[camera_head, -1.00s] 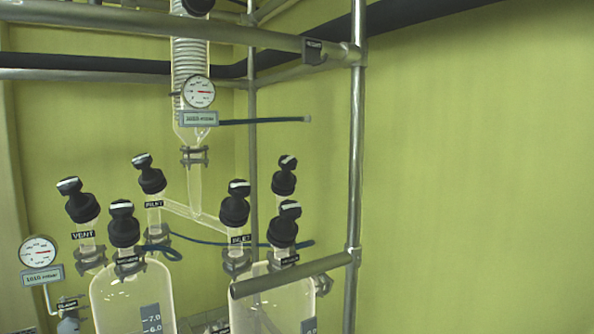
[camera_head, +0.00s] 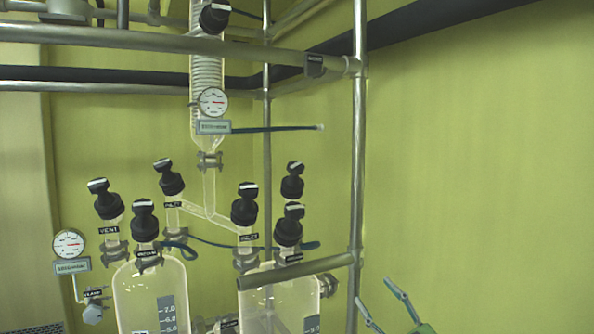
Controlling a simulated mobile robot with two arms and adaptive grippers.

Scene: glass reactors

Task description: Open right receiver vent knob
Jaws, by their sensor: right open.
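The right receiver (camera_head: 262,300) is a clear glass vessel at bottom centre in the head view. Three black knobs with white marks stand above it: one labelled inlet (camera_head: 245,205), a front one with a small, hard-to-read label (camera_head: 289,226), and a rear one (camera_head: 292,181). The rear one's label is hidden, so I cannot tell from lettering which is the vent. My right gripper (camera_head: 373,292) shows at the bottom edge, open and empty, right of the receiver and below the knobs, apart from them. My left gripper is not in view.
A vertical steel post (camera_head: 358,170) stands between the knobs and the right side. A horizontal tube (camera_head: 295,271) crosses in front of the right receiver. The left receiver (camera_head: 150,295) with its own knobs stands to the left. Space right of the post is free before the green wall.

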